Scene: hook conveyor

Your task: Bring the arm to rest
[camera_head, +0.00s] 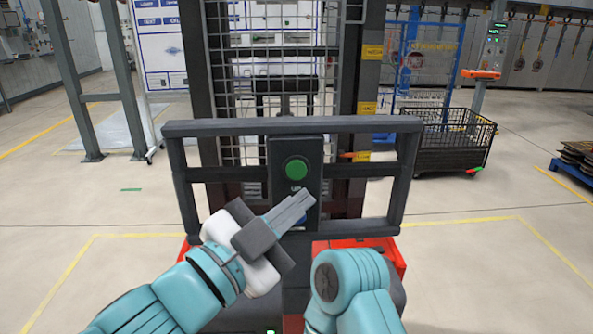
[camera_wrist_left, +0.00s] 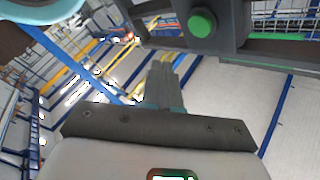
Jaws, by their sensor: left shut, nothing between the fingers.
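My left gripper (camera_head: 308,198) comes in from the lower left in the head view. Its fingers are shut with nothing between them. The fingertips are in front of the lower part of a dark control panel, just below a round green button (camera_head: 296,169). I cannot tell whether they touch the panel. In the left wrist view the shut fingers (camera_wrist_left: 160,75) point up toward the panel, and the green button (camera_wrist_left: 202,22) is above and to the right of them. My right arm shows at the bottom centre of the head view; its gripper is not visible.
The panel (camera_head: 283,150) sits on a dark frame (camera_head: 230,126) over a red machine base (camera_head: 390,250). A mast with wire mesh rises behind. A black mesh bin (camera_head: 450,140) stands at the right. Hooks (camera_head: 560,40) hang along the back right.

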